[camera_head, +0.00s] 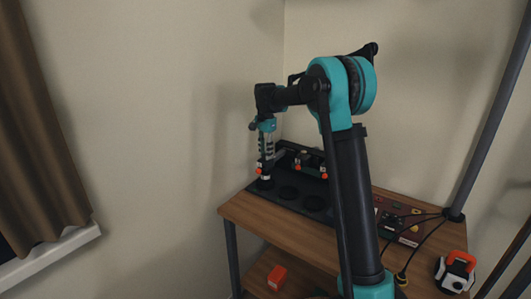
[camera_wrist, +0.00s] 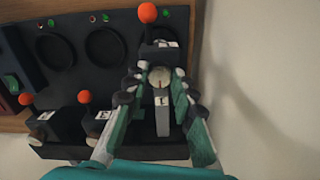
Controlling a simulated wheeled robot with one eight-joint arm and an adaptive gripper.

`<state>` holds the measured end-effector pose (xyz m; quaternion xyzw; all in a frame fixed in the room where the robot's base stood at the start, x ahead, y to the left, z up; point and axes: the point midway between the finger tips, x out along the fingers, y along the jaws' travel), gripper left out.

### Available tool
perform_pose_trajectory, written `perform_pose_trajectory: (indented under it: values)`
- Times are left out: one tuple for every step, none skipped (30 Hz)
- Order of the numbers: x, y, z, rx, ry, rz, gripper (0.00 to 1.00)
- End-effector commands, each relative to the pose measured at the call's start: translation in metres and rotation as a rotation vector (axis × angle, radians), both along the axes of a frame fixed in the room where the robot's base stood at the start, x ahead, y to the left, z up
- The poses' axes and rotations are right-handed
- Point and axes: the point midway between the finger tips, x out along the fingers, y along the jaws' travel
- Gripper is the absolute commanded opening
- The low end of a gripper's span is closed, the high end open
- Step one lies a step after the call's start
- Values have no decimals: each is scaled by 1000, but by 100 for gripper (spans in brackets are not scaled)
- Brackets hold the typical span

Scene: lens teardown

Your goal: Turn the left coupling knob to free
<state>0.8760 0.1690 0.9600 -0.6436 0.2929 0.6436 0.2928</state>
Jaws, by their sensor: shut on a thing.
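My gripper (camera_wrist: 160,73) is shut on a small round knob (camera_wrist: 160,79) with a pale, metallic face, one finger on each side of it. I take it for the left coupling knob. A light grey strip with a dark mark (camera_wrist: 162,103) lies between my fingers, just below the knob. The knob sits at one end of a black fixture (camera_wrist: 75,18). In the head view my gripper (camera_head: 266,165) points down over the left end of the fixture (camera_head: 290,205). There the knob is hidden; its turn setting cannot be read.
An orange ball-topped lever (camera_wrist: 147,12) stands just beyond the knob; two more orange balls (camera_wrist: 84,97) (camera_wrist: 25,99) are to the left. The fixture has round recesses (camera_wrist: 103,45). A wooden bench (camera_head: 240,212) carries it, close to the wall. Cables (camera_head: 408,255) and an orange-and-white device (camera_head: 455,272) are right.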

Motion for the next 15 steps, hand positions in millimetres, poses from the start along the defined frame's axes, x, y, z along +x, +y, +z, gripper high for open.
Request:
perform_pose_trajectory:
  values:
    - [0,0,0,0,0,0,3]
    - [0,0,0,0,0,0,0]
    - [0,0,0,0,0,0,0]
    - [0,0,0,0,0,0,0]
    - [0,0,0,0,0,1,0]
    - [0,0,0,0,0,3,0]
    - [0,0,0,0,0,5,0]
    - [0,0,0,0,0,9,0]
    - [0,0,0,0,0,15,0]
    - [0,0,0,0,0,21,0]
    - [0,0,0,0,0,29,0]
    - [0,0,0,0,0,42,0]
    - [0,0,0,0,0,54,0]
    - [0,0,0,0,0,67,0]
    - [0,0,0,0,0,88,0]
